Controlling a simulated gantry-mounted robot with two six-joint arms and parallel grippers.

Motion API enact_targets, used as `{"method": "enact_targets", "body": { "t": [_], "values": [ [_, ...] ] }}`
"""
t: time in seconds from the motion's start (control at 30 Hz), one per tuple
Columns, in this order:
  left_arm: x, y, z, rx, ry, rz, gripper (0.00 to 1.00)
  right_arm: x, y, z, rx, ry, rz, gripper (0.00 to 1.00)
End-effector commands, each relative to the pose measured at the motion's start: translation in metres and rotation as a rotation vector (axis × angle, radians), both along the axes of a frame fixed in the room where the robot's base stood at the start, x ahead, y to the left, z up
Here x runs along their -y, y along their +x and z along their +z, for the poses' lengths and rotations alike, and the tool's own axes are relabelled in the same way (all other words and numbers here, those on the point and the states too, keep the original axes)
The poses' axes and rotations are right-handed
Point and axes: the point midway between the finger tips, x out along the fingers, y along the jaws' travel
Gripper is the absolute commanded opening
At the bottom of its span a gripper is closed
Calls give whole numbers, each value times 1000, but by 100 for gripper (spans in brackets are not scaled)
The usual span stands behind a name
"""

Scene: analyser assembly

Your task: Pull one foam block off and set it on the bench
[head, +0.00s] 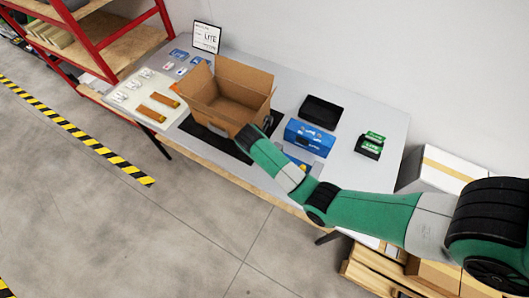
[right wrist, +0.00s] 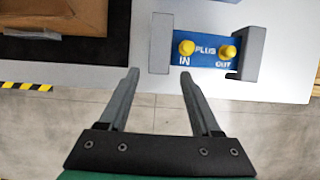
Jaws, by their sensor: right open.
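In the right wrist view, a blue analyser (right wrist: 207,49) marked PLUS, with yellow IN and OUT knobs, lies on the bench (right wrist: 285,84). A grey foam block (right wrist: 161,43) sits against its left end and another grey foam block (right wrist: 250,53) against its right end. The right block looks slightly tilted. My right gripper (right wrist: 158,74) is open and empty, its fingers pointing toward the left block and apart from it in the picture. In the head view my green right arm partly covers the analyser (head: 303,168), and its fingers cannot be made out. My left gripper is not in view.
An open cardboard box (head: 227,103) stands on a dark mat (head: 190,127) near my right wrist. A blue case (head: 309,137), a black tray (head: 321,111) and green-black packs (head: 370,146) lie to the right. A pale tray (head: 143,98) with small parts is at left.

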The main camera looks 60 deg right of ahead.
Motion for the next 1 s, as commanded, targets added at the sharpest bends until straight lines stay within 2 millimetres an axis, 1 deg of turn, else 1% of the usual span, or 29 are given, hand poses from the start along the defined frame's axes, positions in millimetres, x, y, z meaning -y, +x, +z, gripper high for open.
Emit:
{"method": "enact_targets", "body": {
  "t": [0.03, 0.1, 0.2, 0.33, 0.4, 0.5, 0.77, 0.8, 0.87, 1.0],
  "values": [
    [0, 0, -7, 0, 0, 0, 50, 4, -1, -14, -5, 1, -2, 65],
    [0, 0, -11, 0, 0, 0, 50, 11, -2, -29, -5, 1, -2, 65],
    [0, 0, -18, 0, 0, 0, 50, 19, -2, -49, -4, 0, -2, 65],
    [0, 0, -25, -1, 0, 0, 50, 27, -2, -68, -2, -1, -1, 65],
    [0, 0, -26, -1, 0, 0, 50, 30, -1, -74, -1, -1, 0, 65],
    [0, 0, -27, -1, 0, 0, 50, 32, -2, -78, 0, -1, -1, 65],
    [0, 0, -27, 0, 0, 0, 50, 33, -1, -78, 1, -1, 0, 65],
    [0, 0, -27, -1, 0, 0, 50, 32, -1, -78, 1, -1, 0, 58],
    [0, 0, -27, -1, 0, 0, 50, 32, -1, -78, 1, -1, 0, 47],
    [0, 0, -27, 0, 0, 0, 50, 32, -1, -78, 1, -1, 0, 22]
  ]
}}
